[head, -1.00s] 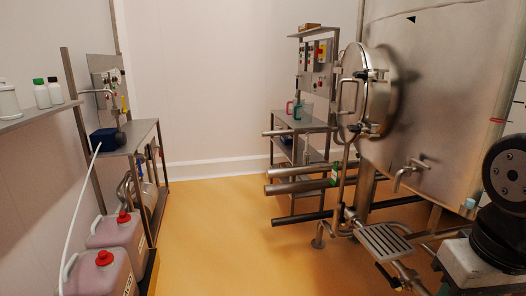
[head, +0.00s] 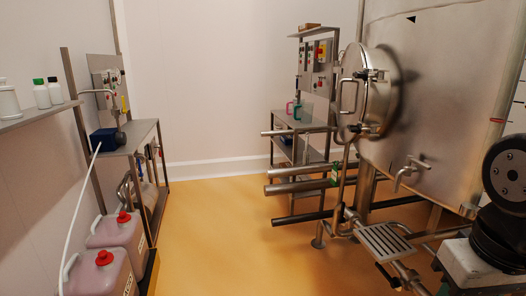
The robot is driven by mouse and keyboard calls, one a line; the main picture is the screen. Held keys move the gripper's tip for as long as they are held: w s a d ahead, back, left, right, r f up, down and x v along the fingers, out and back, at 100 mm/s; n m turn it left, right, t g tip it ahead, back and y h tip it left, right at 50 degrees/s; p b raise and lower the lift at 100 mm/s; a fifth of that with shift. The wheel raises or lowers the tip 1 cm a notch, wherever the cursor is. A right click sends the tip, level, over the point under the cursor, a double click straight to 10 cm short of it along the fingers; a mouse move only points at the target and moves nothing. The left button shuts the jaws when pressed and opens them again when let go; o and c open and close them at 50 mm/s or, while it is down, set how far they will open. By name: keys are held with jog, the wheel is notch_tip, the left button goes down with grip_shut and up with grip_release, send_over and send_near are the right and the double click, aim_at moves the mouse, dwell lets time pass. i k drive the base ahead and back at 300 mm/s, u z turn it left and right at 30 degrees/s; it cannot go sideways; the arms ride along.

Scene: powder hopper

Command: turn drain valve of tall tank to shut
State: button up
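The tall steel tank (head: 440,100) fills the right side of the head view, with a round hatch (head: 372,95) on its left side. A small tap with a handle (head: 408,172) sticks out of its lower wall. Lower down, below a slotted step (head: 384,242), a pipe fitting with a dark lever handle (head: 387,277) shows near the bottom edge. I cannot tell which of these is the drain valve, or whether either is open or shut. My gripper is not in view; only a black and white part of my arm shows at the right edge.
Horizontal pipes (head: 296,188) jut out left of the tank at low height. A rack with a control panel (head: 318,65) stands behind them. Pink canisters with red caps (head: 117,232) and a steel bench (head: 137,138) line the left wall. The orange floor (head: 220,235) between is clear.

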aim_at(393, 284)
jog(key=u, duration=0.75)
jog(key=i, duration=1.7)
jog(key=z, duration=0.1)
